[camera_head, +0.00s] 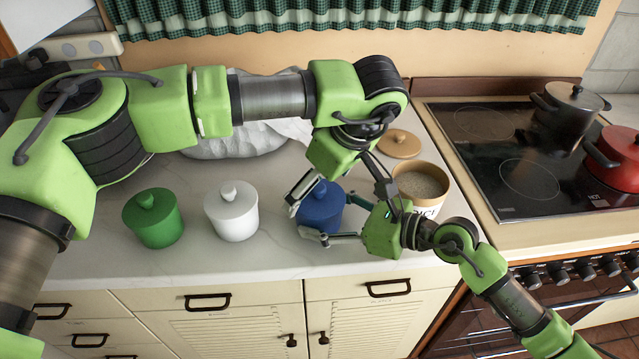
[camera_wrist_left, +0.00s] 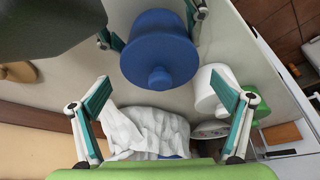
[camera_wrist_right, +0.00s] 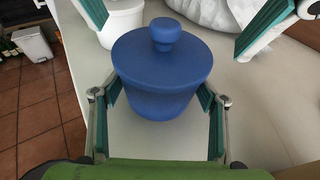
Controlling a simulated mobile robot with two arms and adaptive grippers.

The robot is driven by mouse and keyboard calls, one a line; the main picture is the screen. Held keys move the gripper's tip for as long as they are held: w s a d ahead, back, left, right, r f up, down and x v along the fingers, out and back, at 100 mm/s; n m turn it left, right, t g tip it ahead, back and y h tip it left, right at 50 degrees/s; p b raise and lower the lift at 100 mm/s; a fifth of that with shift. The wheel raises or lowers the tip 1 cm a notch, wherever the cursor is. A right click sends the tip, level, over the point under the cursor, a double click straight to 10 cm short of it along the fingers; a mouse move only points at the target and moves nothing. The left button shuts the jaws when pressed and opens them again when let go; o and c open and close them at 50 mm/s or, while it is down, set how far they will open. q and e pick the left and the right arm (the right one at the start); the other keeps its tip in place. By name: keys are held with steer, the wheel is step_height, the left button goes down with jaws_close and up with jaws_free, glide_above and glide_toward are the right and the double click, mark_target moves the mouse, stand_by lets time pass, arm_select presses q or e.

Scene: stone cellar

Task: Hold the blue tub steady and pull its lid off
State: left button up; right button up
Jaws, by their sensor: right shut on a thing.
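The blue tub (camera_head: 322,214) stands on the counter; its blue lid with a round knob sits on top, clear in the right wrist view (camera_wrist_right: 162,58). My right gripper (camera_wrist_right: 160,108) is shut on the tub's body below the lid, one finger on each side. My left gripper (camera_head: 342,188) is open and empty above the tub. In the left wrist view the knob (camera_wrist_left: 158,78) shows between its spread fingers, with clear space on both sides. In the head view, the left gripper and arm partly cover the lid.
A white tub (camera_head: 232,214) and a green tub (camera_head: 154,222) stand to the left. An open canister (camera_head: 422,205) and a wooden lid (camera_head: 399,144) are to the right, near the hob (camera_head: 495,150). A crumpled white bag (camera_head: 235,142) lies behind.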

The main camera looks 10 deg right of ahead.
mark_target(318, 187)
arm_select(q)
steer(key=c, duration=1.2)
steer(key=shift+s, duration=0.15)
steer(key=c, duration=0.9)
arm_select(e)
steer(key=shift+s+a+r, duration=0.1)
steer(key=shift+s, duration=0.1)
arm_select(q)
steer(key=shift+f, duration=0.2)
jaws_close()
steer(key=shift+d+r, duration=0.15)
steer(key=shift+r, duration=0.25)
steer(key=shift+r, duration=0.1)
arm_select(e)
steer(key=shift+w, duration=0.1)
arm_select(q)
steer(key=shift+r, duration=2.7)
arm_select(e)
steer(key=o, duration=0.9)
steer(key=shift+w, duration=0.1)
